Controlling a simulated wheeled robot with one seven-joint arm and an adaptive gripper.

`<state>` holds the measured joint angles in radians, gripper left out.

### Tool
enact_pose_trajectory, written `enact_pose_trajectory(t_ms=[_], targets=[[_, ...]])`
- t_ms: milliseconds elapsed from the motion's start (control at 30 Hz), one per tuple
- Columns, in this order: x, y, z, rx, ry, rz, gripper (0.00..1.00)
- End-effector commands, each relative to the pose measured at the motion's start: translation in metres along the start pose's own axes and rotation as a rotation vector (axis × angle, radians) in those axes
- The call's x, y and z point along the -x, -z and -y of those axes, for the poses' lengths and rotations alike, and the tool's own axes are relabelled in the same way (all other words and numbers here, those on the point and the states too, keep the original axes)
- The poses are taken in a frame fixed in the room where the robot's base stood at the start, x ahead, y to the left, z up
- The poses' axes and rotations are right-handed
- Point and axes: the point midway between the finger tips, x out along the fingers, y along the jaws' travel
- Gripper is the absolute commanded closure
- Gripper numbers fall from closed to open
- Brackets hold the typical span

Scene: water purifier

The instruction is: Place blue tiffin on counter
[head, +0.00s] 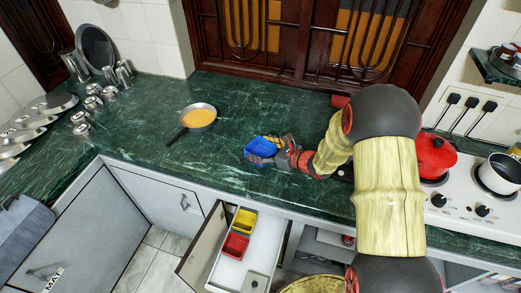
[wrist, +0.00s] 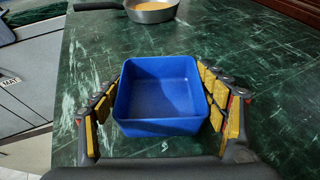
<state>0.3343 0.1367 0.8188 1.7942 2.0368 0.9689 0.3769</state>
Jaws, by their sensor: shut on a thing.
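The blue tiffin (head: 261,147) is an open, empty square box. My gripper (head: 266,153) is shut on it, near the front edge of the dark green counter (head: 130,135). In the wrist view the blue tiffin (wrist: 160,95) sits upright between the two yellow-padded fingers of my gripper (wrist: 161,105), one on each side. The green counter (wrist: 265,70) lies beneath and around it. I cannot tell whether the bottom of the tiffin touches the counter.
A pan (head: 198,116) with orange contents stands left of the tiffin. An open drawer (head: 262,250) below holds a yellow box (head: 244,221) and a red box (head: 235,246). Metal cups stand at far left. A stove with a red pot (head: 433,155) is at right.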

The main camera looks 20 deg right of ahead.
Motion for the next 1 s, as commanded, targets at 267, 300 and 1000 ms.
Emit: enact_pose_trajectory(t_ms=[267,300,1000], targets=[[-0.001,0.003,0.0,-0.001,0.0,0.0,0.21],[-0.001,0.003,0.0,-0.001,0.0,0.0,0.19],[0.018,-0.001,0.001,-0.003,0.003,0.0,0.1]])
